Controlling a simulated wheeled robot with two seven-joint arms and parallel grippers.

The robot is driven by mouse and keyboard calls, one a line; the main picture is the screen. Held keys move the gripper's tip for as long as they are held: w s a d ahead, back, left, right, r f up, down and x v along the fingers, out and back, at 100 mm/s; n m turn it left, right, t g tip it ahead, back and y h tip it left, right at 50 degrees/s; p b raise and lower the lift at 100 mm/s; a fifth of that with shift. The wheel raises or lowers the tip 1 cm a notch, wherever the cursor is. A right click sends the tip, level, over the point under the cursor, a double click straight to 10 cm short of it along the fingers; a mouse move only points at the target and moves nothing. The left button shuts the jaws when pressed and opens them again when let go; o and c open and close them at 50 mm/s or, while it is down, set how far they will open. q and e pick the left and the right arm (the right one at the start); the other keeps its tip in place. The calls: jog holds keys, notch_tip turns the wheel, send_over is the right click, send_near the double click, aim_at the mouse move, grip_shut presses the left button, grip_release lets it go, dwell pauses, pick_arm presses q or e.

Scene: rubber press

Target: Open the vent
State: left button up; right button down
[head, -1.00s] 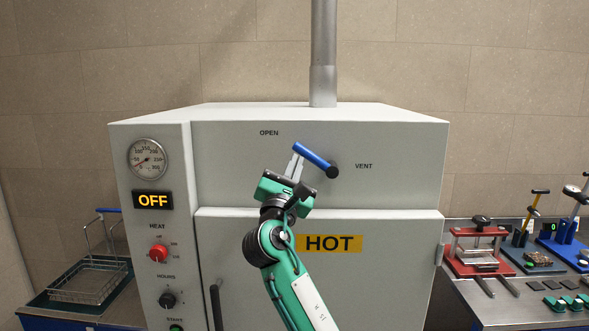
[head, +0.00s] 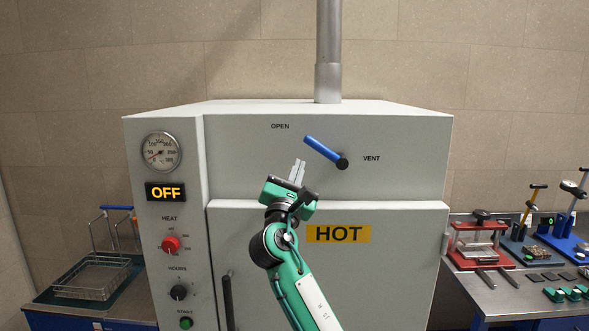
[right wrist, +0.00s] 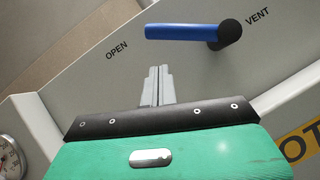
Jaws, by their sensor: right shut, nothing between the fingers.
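The vent lever has a blue handle (head: 324,150) on a black pivot (head: 342,161), on the upper front of the grey oven (head: 240,150). The handle slants up and left from the pivot, its free end towards the OPEN label (head: 280,126). The VENT label (head: 371,158) is right of the pivot. My right gripper (head: 298,170) is shut and empty, just below and left of the handle, with a gap between them. In the right wrist view the closed fingers (right wrist: 157,85) point up below the blue handle (right wrist: 180,32). My left gripper is not in view.
The oven's display (head: 165,192) reads OFF. The door below carries a HOT sign (head: 338,234) and a dark handle (head: 228,302). A wire basket (head: 92,275) stands on the left, and a bench with a red press (head: 480,244) on the right.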

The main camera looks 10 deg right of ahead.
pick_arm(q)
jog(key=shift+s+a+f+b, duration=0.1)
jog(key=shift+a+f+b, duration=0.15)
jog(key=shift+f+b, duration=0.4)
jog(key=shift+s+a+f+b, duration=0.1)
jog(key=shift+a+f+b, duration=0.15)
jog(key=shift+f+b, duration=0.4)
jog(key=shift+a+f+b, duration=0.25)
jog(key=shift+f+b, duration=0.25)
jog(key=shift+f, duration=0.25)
pick_arm(e)
jog(key=a+v, duration=0.1)
jog(key=v, duration=0.9)
